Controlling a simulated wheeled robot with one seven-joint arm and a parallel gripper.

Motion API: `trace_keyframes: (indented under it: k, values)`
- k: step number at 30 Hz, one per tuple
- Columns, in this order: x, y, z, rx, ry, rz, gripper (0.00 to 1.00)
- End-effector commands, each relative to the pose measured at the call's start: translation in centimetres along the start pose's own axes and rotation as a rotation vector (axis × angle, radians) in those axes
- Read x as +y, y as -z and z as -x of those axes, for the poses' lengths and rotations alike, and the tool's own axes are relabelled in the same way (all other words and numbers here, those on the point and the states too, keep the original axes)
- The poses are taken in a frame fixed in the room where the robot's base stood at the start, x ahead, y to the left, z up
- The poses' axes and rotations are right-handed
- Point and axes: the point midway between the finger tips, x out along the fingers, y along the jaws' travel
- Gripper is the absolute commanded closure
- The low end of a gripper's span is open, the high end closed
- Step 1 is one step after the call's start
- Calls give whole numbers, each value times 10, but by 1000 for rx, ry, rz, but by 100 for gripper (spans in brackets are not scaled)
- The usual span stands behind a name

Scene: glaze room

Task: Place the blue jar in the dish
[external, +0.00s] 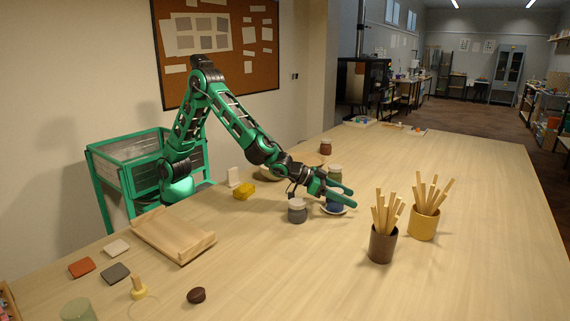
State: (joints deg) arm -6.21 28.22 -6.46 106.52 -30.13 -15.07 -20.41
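The blue jar (334,205) is partly hidden by my gripper's green fingers. A small pale dish (344,211) shows at its foot. The jar appears upright over or in the dish; I cannot tell whether it rests on it. My gripper (350,198) reaches in from the left, its two fingers apart and pointing right at the jar's height. The jar lies at the fingers, but I cannot tell whether they press on it.
A grey jar (297,211) stands left of the dish, an olive jar (335,174) behind. Stick-filled brown (382,246) and yellow (423,224) cups stand right. A yellow block (244,191) and wooden board (172,238) lie left. The front right table is clear.

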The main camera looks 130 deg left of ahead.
Motion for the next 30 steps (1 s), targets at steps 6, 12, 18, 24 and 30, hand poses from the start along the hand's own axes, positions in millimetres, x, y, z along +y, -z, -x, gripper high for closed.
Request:
trace_keyframes:
  k: [6, 12, 18, 24, 30]
  values:
    - [0, 0, 0, 0, 0, 0, 38]
    - [0, 6, 3, 2, -1, 1, 38]
    - [1, 7, 32, 1, -3, -2, 38]
    - [1, 8, 73, 3, -3, -1, 38]
    - [1, 8, 106, 1, -2, 0, 38]
